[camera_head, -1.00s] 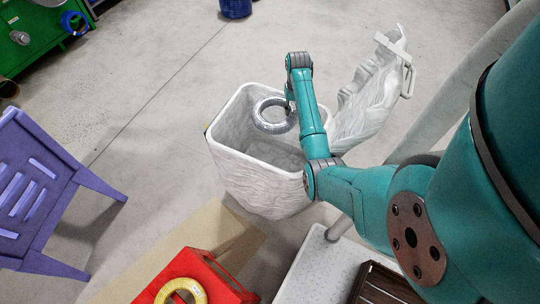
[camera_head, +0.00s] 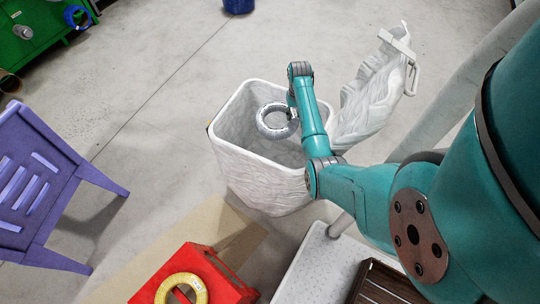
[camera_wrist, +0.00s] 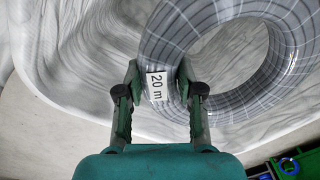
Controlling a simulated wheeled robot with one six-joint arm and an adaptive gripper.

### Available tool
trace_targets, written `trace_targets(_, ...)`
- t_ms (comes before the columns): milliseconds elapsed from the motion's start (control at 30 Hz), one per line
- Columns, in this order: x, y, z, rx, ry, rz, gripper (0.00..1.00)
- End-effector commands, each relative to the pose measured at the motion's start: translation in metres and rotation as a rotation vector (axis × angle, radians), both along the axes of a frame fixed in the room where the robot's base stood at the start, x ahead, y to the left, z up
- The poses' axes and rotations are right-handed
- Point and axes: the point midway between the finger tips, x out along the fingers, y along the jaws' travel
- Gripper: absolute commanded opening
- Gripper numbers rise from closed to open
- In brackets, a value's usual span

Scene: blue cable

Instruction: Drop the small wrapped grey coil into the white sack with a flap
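The small grey coil (camera_head: 263,127) is a wrapped ring; in the wrist view the coil (camera_wrist: 265,92) bears a white "20 m" label. My gripper (camera_wrist: 160,78) has its fingers on both sides of the coil's band at the label and is shut on it. In the head view my gripper (camera_head: 291,112) holds the coil over the mouth of the white sack (camera_head: 255,180). The sack is open, with its flap (camera_head: 375,95) standing back at the right. My arm hides part of the sack's right side. The pale, wrinkled sack lining (camera_wrist: 85,70) shows behind the coil.
A red stool (camera_head: 225,275) with a yellow coil (camera_head: 163,290) stands at the bottom. A purple chair (camera_head: 45,160) is at the left. A blue bin (camera_head: 238,5) and a green bench (camera_head: 25,60) are at the back. The floor left of the sack is open.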

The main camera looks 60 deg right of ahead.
Motion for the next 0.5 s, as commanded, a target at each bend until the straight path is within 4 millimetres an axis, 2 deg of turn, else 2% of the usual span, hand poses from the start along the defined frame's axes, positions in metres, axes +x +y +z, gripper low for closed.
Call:
trace_targets(33, 0.0003, -0.0004, 0.0006, -0.001, -0.001, 0.0, 0.54)
trace_targets(67, 0.0003, -0.0003, 0.0006, -0.001, -0.001, 0.0, 0.61)
trace_targets(100, 0.0002, -0.0002, 0.0005, -0.001, -0.001, 0.0, 0.63)
trace_targets(367, -0.0006, 0.0006, -0.0007, 0.002, 0.001, 0.0, 0.63)
trace_targets(500, 0.0, -0.0001, 0.007, -0.001, 0.0, 0.0, 0.63)
